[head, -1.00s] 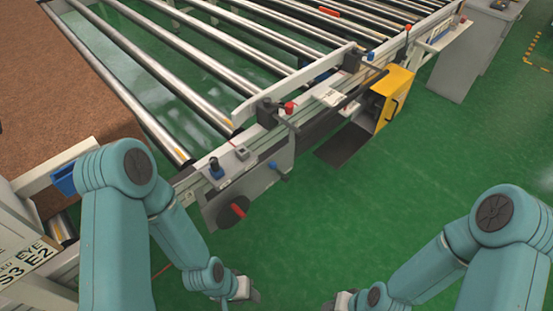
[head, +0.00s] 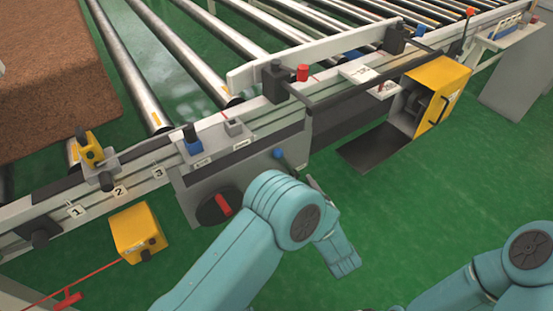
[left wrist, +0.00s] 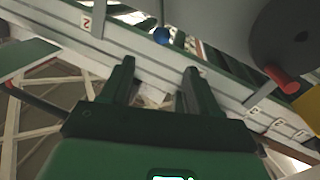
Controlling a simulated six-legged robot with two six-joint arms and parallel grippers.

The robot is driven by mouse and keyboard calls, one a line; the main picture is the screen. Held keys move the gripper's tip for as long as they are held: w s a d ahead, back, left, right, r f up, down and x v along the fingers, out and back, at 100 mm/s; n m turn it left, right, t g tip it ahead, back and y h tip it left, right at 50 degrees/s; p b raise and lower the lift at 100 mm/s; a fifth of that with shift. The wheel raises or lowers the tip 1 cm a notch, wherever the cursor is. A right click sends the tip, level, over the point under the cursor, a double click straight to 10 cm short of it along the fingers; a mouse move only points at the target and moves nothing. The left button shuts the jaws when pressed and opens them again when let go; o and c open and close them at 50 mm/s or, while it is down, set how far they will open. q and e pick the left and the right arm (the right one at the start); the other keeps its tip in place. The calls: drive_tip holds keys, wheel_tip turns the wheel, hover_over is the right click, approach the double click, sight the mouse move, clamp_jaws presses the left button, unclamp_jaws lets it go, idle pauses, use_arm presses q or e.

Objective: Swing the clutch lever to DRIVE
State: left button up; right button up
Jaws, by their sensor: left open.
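A lever with a blue knob (head: 278,154) sticks out low on the right of the grey control panel (head: 255,145). I cannot read a DRIVE mark or tell surely that this is the clutch lever. A dark disc with a red handle (head: 223,204) sits at the panel's lower left; the red handle also shows in the left wrist view (left wrist: 282,78). My left gripper (left wrist: 158,70) is open and empty; a blue ball (left wrist: 161,36) appears beyond and between its fingertips, apart from them. My right gripper is out of view.
The roller conveyor (head: 190,60) lies behind the panel, with a brown mattress (head: 50,75) at left. A yellow box (head: 138,232) hangs at lower left. A yellow cabinet (head: 440,88) with a dark flap (head: 375,150) stands right.

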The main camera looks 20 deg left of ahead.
sight(280, 158)
use_arm(q)
drive_tip(key=b+x, duration=0.1)
drive_tip(key=x, duration=0.5)
drive_tip(key=b+x, duration=0.1)
drive_tip(key=x, duration=0.6)
drive_tip(key=shift+a+f, duration=0.15)
drive_tip(key=shift+f, duration=0.05)
drive_tip(key=shift+w+a, duration=0.5)
drive_tip(key=shift+w, duration=0.05)
drive_tip(key=shift+r, duration=0.1)
clamp_jaws()
